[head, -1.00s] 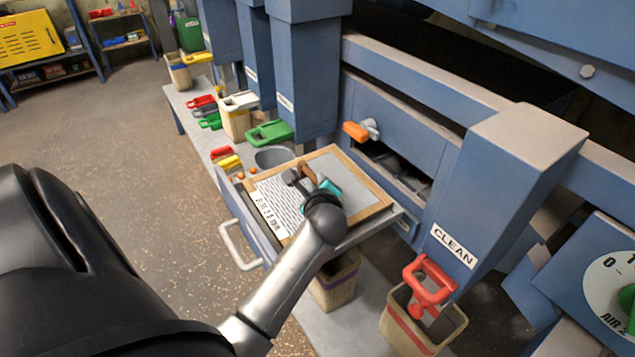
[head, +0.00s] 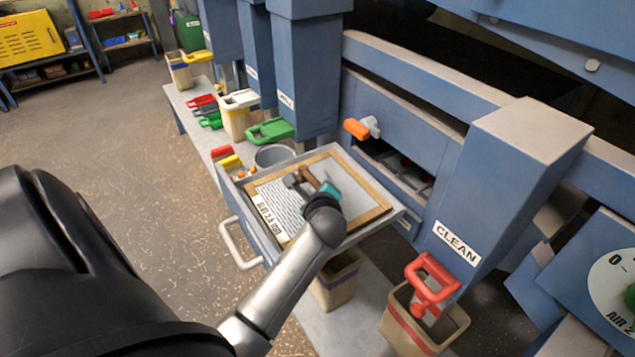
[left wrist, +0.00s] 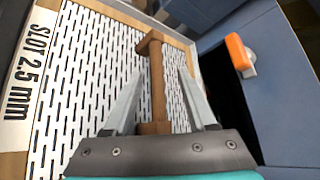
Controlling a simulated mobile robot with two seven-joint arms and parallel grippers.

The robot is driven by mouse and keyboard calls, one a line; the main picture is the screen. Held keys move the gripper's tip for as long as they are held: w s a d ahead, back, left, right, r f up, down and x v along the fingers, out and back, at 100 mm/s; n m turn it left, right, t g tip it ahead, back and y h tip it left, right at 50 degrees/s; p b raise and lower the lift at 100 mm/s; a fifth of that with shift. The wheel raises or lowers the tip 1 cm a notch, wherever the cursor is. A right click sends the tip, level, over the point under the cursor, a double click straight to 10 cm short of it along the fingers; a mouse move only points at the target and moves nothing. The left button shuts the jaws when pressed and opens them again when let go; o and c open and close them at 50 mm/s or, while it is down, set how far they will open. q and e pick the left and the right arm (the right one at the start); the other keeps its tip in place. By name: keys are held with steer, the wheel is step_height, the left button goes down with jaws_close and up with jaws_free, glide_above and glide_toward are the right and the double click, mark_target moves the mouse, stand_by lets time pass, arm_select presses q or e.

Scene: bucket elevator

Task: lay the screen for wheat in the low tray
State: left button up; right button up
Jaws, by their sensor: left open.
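The screen (head: 278,203) is a wood-framed panel with a slotted white plate and a brown handle bar. Its label in the left wrist view (left wrist: 18,85) reads "SLOT 2.5 mm". It lies flat inside the pulled-out low tray (head: 388,224), within the tray's rim. My left gripper (head: 303,183) is over the screen at the handle. In the left wrist view its two fingers (left wrist: 160,85) stand apart on either side of the brown handle (left wrist: 157,90), with gaps to it. My gripper and forearm hide part of the screen in the head view. My right gripper is out of view.
An orange handle (head: 358,129) sits on the blue machine above the tray opening. A blue chute marked CLEAN (head: 457,243) stands right of the tray, with a red-handled bin (head: 425,320) below.

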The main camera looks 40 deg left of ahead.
arm_select(q)
steer(key=shift+f, duration=0.2)
steer(key=p+v, duration=0.3)
steer(key=v, duration=1.2)
steer(key=shift+r+p, duration=0.3)
steer(key=shift+p, duration=0.1)
steer(key=shift+s+d, duration=0.1)
steer(key=shift+s, duration=0.05)
